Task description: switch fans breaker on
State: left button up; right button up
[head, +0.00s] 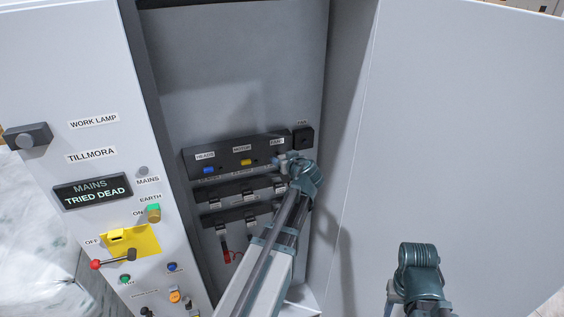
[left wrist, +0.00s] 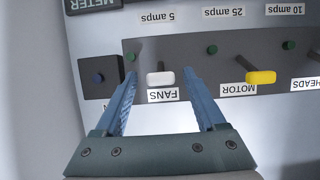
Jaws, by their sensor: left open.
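The fans breaker is a white handle (left wrist: 160,78) above an upside-down FANS label (left wrist: 163,95) in the left wrist view. My left gripper (left wrist: 160,85) is open, with one blue finger on each side of the white handle and a gap to each. In the head view my left gripper (head: 284,161) is at the right end of the dark breaker strip (head: 222,161), where the gripper hides the fans handle. A FANS label (head: 277,142) shows just above. My right arm shows at the lower right, but its fingers do not.
The yellow motor handle (left wrist: 260,77) is beside the fans handle; the blue heads handle (head: 208,170) is farther left in the head view. A small black box (head: 303,138) is at the strip's right end. The open cabinet door (head: 460,130) stands to the right.

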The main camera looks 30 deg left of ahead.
pick_arm(q)
jog(key=shift+w+a+f, duration=0.25)
jog(key=shift+w+a, duration=0.1)
jog(key=shift+a, duration=0.15)
